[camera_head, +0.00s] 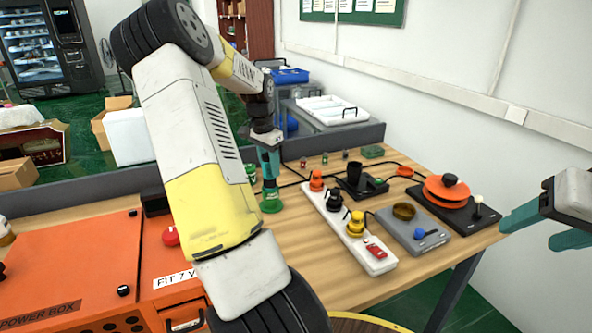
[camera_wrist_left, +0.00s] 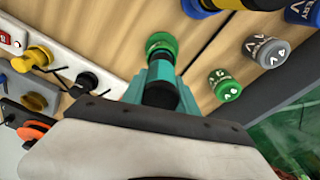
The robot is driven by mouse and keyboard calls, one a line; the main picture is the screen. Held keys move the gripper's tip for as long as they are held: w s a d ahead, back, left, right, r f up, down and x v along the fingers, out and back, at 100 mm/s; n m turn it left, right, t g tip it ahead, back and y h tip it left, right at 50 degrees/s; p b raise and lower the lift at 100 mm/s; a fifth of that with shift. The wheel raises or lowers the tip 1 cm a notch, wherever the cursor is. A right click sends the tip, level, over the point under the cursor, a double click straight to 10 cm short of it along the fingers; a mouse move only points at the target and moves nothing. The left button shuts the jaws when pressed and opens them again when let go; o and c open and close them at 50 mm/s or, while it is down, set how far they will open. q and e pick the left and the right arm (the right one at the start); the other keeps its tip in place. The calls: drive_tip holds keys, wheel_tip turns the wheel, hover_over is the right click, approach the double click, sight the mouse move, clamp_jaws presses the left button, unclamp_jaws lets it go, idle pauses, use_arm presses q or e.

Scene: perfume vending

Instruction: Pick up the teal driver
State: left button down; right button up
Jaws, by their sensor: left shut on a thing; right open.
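My left gripper (camera_head: 269,172) reaches down over the wooden table with its teal fingers shut on an upright tool, which I take for the teal driver (camera_head: 271,205). Its round green end shows below the fingers, at or just above the tabletop; I cannot tell if it touches. In the left wrist view the driver (camera_wrist_left: 161,44) shows the green end and a dark body between the fingers, which hide part of it. My right gripper (camera_head: 540,230) is open and empty at the right edge, beyond the table.
A white power strip (camera_head: 345,227) with orange, black and yellow plugs lies right of the left gripper. A grey device (camera_head: 412,232) and a black base with an orange disc (camera_head: 447,189) stand further right. An orange power box (camera_head: 70,265) fills the left. Small green and grey batteries (camera_wrist_left: 225,84) stand nearby.

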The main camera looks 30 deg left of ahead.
use_arm(q)
wheel_tip(320, 180, up, 10)
drive_tip(key=shift+r, duration=0.1)
idle(0.4)
drive_tip(key=c, duration=1.8)
unclamp_jaws()
clamp_jaws()
drive_tip(key=shift+s, duration=0.1)
